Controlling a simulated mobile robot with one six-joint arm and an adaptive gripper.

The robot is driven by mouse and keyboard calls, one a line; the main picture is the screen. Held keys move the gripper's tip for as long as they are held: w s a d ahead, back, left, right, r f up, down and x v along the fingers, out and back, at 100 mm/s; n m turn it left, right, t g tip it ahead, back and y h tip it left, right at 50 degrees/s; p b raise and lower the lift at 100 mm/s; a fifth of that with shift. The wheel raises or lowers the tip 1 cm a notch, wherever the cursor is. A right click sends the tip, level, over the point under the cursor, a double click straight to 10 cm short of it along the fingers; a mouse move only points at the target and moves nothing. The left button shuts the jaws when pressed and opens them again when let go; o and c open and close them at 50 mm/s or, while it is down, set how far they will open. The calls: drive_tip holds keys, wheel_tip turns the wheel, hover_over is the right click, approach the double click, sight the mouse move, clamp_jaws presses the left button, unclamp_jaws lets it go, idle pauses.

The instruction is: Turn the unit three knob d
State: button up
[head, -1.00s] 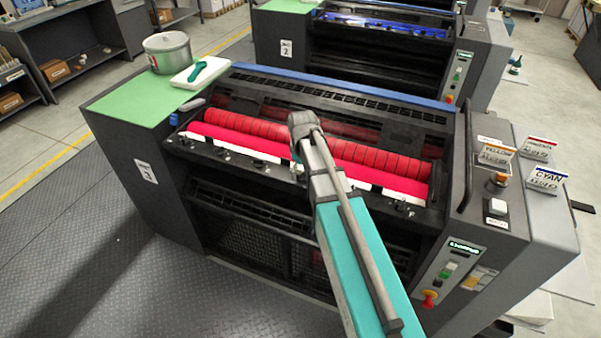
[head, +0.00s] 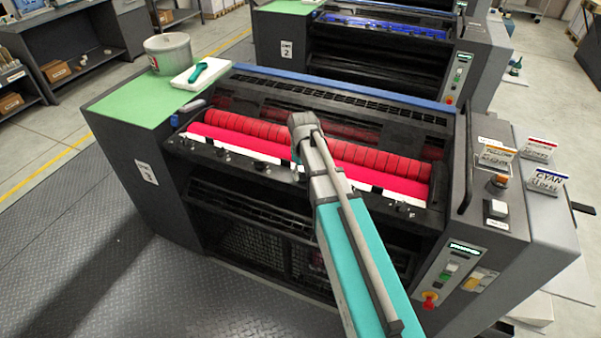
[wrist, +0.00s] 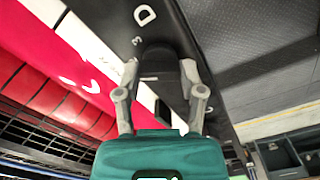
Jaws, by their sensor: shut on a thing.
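Unit three (head: 146,172) is the near press, with a red and magenta ink roller (head: 225,138) and a row of small black knobs along its front ledge. In the wrist view, a black knob (wrist: 158,66) stands on the dark ledge beside a white letter D and a small 3. My gripper (wrist: 161,80) has its grey fingers on both sides of this knob and is shut on it. In the head view my arm covers the knob and most of the gripper. The knob's pointer mark cannot be read clearly.
A white tray with a green-handled tool (head: 201,72) and a grey ink can (head: 168,53) stand on the green top at the left. The control panel (head: 450,275) with buttons is at the right. Unit two (head: 287,48) stands behind.

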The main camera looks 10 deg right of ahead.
drive_tip(key=m, duration=0.4)
drive_tip(key=shift+m, duration=0.3)
drive_tip(key=m, duration=0.4)
drive_tip(key=shift+m, duration=0.3)
drive_tip(key=o, duration=1.1)
drive_tip(key=shift+o, duration=0.2)
drive_tip(key=s+n, duration=0.4)
drive_tip(key=s, duration=1.2)
drive_tip(key=shift+a, duration=0.35)
